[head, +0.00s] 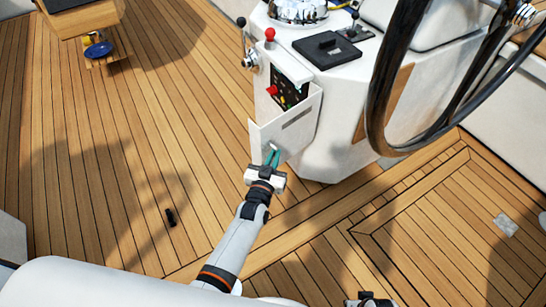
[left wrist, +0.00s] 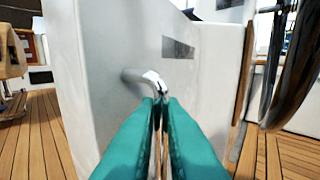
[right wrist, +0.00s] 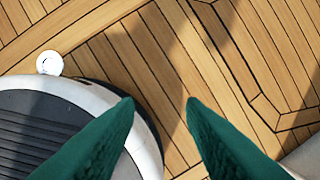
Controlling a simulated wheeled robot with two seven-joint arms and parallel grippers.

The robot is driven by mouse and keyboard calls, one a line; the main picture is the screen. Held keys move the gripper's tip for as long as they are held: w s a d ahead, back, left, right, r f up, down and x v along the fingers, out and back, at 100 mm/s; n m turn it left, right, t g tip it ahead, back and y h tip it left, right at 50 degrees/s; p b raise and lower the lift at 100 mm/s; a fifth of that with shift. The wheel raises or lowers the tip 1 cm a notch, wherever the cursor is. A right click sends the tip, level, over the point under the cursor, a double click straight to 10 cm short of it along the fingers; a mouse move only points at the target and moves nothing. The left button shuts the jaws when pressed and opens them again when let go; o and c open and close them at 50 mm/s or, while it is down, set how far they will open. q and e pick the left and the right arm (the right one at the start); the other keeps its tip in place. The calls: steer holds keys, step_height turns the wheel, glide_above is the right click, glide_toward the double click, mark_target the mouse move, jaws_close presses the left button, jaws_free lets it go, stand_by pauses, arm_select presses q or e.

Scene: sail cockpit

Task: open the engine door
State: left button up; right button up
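The engine door (head: 300,124) is a white panel low on the side of the white steering console (head: 335,80). Its left edge stands out from the console, so it looks partly open. The door also fills the middle of the left wrist view (left wrist: 90,70), with a dark slot and a curved silver handle (left wrist: 143,77). My left gripper (head: 272,154) is at this handle, with its teal fingers (left wrist: 160,103) nearly together around the handle's end. The fingers hide part of the handle. My right gripper (right wrist: 160,102) is open and empty above the deck.
A control panel with a red switch (head: 272,91) shows behind the door's top edge. A large dark steering wheel (head: 378,100) stands right of the console. A wooden table (head: 82,22) is at the upper left. The plank deck (head: 110,190) left of the door is mostly clear.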

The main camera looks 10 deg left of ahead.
arm_select(q)
steer(key=shift+o, duration=1.4)
steer(key=shift+w+d+r, duration=0.25)
steer(key=shift+w+r, duration=0.05)
steer(key=shift+w, duration=0.05)
steer(key=shift+o, duration=0.8)
steer(key=shift+f, duration=0.25)
arm_select(e)
steer(key=shift+d+f, duration=0.1)
arm_select(q)
steer(key=shift+s+a, duration=0.1)
